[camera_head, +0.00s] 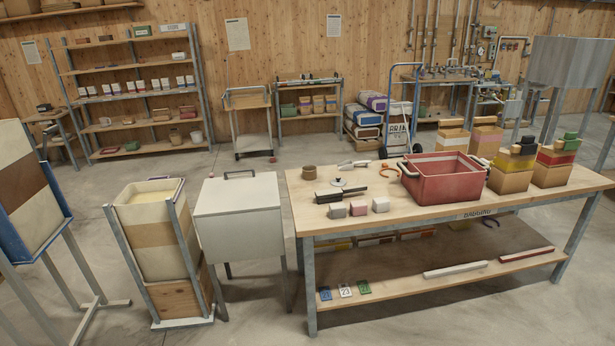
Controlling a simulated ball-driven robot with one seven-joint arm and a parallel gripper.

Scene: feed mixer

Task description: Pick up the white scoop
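A small white, elongated item (354,163) lies near the back edge of the wooden workbench (440,198), left of the red bin. It looks like the white scoop, but it is too small to be sure of its shape. In front of it lies a dark, flat, long-handled item (342,193) beside a small pale round piece (338,182). My gripper does not show in this view, so its state cannot be seen.
Left stand a white lidded box (240,215) and a feed bin (152,235).

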